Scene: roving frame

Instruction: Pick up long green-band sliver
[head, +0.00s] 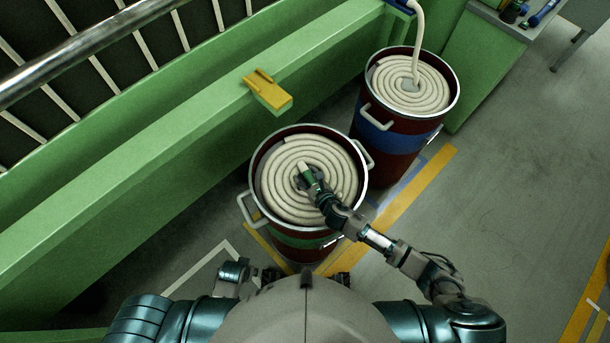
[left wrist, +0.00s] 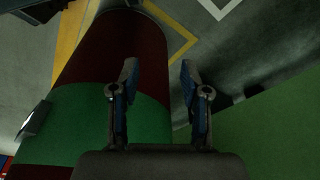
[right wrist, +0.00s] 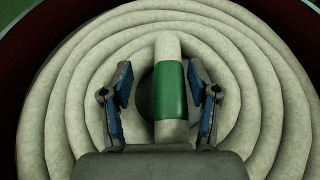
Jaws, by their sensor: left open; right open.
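The green-band sliver (right wrist: 170,88) is a white strand with a green band around it. It stands out over the centre of a coil (head: 335,170) of white sliver in the near can. In the right wrist view it lies between the two fingers of my right gripper (right wrist: 165,85), which is open with gaps on both sides. In the head view, my right gripper (head: 308,180) is over the coil's centre and partly hides the strand. My left gripper (left wrist: 158,85) is open and empty in the left wrist view, low beside the can's green-banded side (left wrist: 145,125).
The near can (head: 254,160) is dark red with a metal rim and side handles. A second can (head: 385,140) with a blue band and coil stands behind it to the right. A green machine beam (head: 150,150) with a yellow bracket (head: 268,92) runs along the left.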

